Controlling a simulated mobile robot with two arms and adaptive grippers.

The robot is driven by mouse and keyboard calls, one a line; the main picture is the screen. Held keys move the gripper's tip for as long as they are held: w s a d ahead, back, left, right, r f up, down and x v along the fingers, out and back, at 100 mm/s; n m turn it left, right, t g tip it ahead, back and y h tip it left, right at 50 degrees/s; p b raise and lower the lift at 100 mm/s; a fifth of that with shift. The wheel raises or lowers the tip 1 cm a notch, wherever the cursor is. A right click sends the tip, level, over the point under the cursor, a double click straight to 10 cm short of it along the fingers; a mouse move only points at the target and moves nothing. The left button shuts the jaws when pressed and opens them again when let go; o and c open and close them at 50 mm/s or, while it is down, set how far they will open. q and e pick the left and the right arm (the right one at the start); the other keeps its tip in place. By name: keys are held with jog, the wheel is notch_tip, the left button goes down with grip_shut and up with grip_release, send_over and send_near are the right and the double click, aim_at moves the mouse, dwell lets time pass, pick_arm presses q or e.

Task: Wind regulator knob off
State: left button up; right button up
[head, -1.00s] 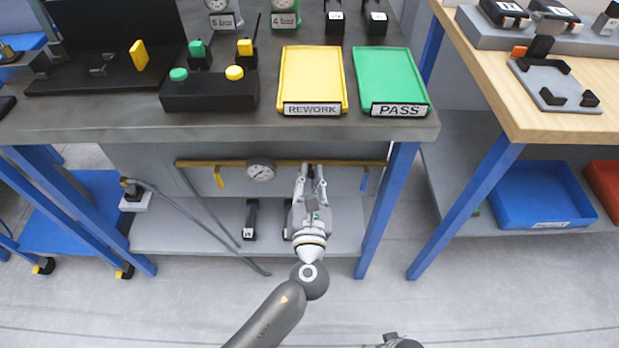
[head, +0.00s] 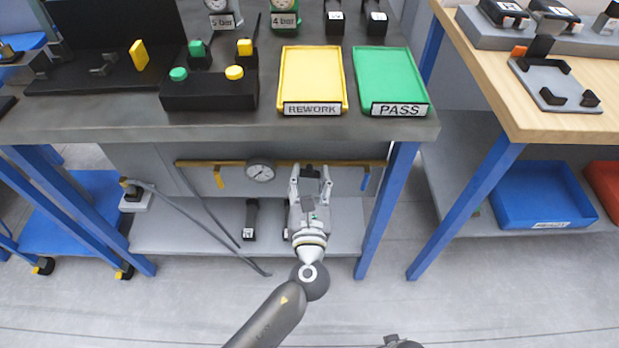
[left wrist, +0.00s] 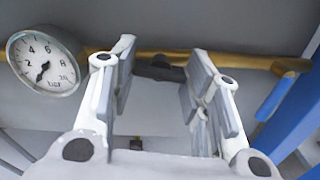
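A dark knob-like part (left wrist: 160,68) sits on the brass pipe under the bench, seen between my fingers in the left wrist view; I take it for the regulator knob. In the head view a dark part (head: 310,172) shows between the fingertips, but I cannot tell whether it is the knob. My left gripper (head: 311,178) is open, its fingers (left wrist: 162,75) spread to either side of the knob, with no clear contact. A round white gauge (left wrist: 45,62) is left of the gripper, its needle pointing down and left; it also shows in the head view (head: 260,171).
The brass pipe (head: 235,164) runs under the bench edge, with a yellow lever (head: 219,177) at left and a blue lever (head: 365,179) at right. A blue bench leg (head: 387,211) stands right of the gripper. A dark tool (head: 250,219) is on the lower shelf.

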pick_arm(q)
jog(key=shift+o, duration=1.6)
jog(key=s, duration=1.2)
pick_arm(e)
jog(key=shift+w+r, duration=0.1)
jog(key=shift+w, duration=0.1)
